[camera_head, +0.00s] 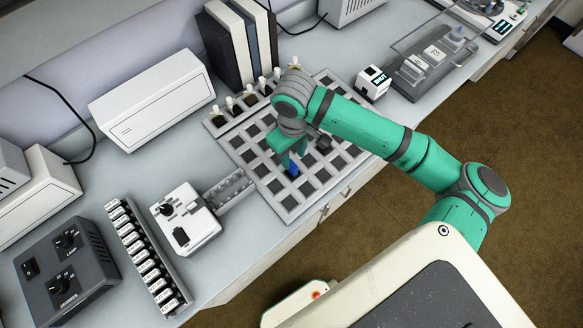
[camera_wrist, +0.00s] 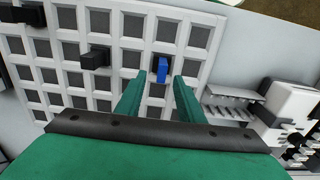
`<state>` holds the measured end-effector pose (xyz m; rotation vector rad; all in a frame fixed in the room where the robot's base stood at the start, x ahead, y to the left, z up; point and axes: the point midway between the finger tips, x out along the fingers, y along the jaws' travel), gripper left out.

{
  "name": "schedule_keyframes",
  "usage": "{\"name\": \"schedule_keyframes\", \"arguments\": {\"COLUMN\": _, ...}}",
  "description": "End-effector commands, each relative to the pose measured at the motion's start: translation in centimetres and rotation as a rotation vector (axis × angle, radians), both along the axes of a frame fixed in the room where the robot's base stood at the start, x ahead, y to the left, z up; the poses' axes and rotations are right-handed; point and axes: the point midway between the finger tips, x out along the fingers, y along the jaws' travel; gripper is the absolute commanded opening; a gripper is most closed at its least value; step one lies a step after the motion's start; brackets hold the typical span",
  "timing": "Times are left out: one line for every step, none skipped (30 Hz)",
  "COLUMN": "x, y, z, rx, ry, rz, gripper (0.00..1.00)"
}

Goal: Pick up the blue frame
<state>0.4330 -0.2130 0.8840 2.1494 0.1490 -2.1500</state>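The blue frame (camera_head: 293,168) is a small blue piece in a cell of the white grid rack (camera_head: 290,203). In the wrist view the blue frame (camera_wrist: 162,63) stands just beyond my gripper (camera_wrist: 160,80), roughly in line with the gap between the fingers. My gripper (camera_head: 288,160) is green and points down at the rack. Its two fingers are apart with nothing between them. In the head view the gripper partly hides the blue frame, and I cannot tell whether they touch there.
A black piece (camera_wrist: 96,57) sits in the rack to the left of the blue frame. Several white-topped bottles (camera_head: 250,92) stand along the rack's back edge. The white device with a grey rail (camera_head: 187,220) lies left of the rack. A white cube (camera_head: 373,82) stands at its right.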

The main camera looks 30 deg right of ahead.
Motion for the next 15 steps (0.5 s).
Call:
{"name": "schedule_keyframes", "arguments": {"x": 0.0, "y": 0.0, "z": -0.4, "rx": 0.0, "ry": 0.001, "rz": -0.002, "gripper": 0.35}}
{"name": "schedule_keyframes", "arguments": {"x": -0.1, "y": 0.0, "z": -0.5, "rx": 0.0, "ry": 0.001, "rz": -0.001, "gripper": 0.35}}
{"name": "schedule_keyframes", "arguments": {"x": -0.1, "y": 0.0, "z": -0.7, "rx": 0.001, "ry": 0.001, "rz": -0.001, "gripper": 0.35}}
{"name": "schedule_keyframes", "arguments": {"x": -0.1, "y": 0.0, "z": -0.9, "rx": 0.001, "ry": 0.001, "rz": -0.001, "gripper": 0.35}}
{"name": "schedule_keyframes", "arguments": {"x": -0.1, "y": 0.0, "z": -1.1, "rx": 0.001, "ry": 0.001, "rz": -0.001, "gripper": 0.35}}
{"name": "schedule_keyframes", "arguments": {"x": -0.1, "y": 0.1, "z": -1.5, "rx": 0.002, "ry": 0.001, "rz": -0.001, "gripper": 0.35}}
{"name": "schedule_keyframes", "arguments": {"x": -0.1, "y": 0.2, "z": -1.8, "rx": 0.002, "ry": 0.0, "rz": -0.001, "gripper": 0.35}}
{"name": "schedule_keyframes", "arguments": {"x": -0.1, "y": 0.2, "z": -2.3, "rx": 0.002, "ry": 0.001, "rz": -0.001, "gripper": 0.35}}
{"name": "schedule_keyframes", "arguments": {"x": -0.2, "y": 0.3, "z": -2.9, "rx": 0.002, "ry": 0.002, "rz": 0.0, "gripper": 0.35}}
{"name": "schedule_keyframes", "arguments": {"x": -0.2, "y": 0.4, "z": -3.3, "rx": 0.001, "ry": 0.001, "rz": 0.0, "gripper": 0.35}}
{"name": "schedule_keyframes", "arguments": {"x": -0.2, "y": 0.5, "z": -3.7, "rx": 0.001, "ry": 0.002, "rz": 0.001, "gripper": 0.35}}
{"name": "schedule_keyframes", "arguments": {"x": -0.1, "y": 0.5, "z": -4.3, "rx": 0.002, "ry": 0.001, "rz": 0.0, "gripper": 0.35}}
{"name": "schedule_keyframes", "arguments": {"x": -0.1, "y": 0.5, "z": -4.6, "rx": 0.002, "ry": 0.0, "rz": 0.0, "gripper": 0.35}}
{"name": "schedule_keyframes", "arguments": {"x": -0.1, "y": 0.4, "z": -5.0, "rx": 0.001, "ry": 0.001, "rz": 0.0, "gripper": 0.35}}
{"name": "schedule_keyframes", "arguments": {"x": -0.1, "y": 0.4, "z": -5.3, "rx": 0.001, "ry": 0.001, "rz": -0.001, "gripper": 0.35}}
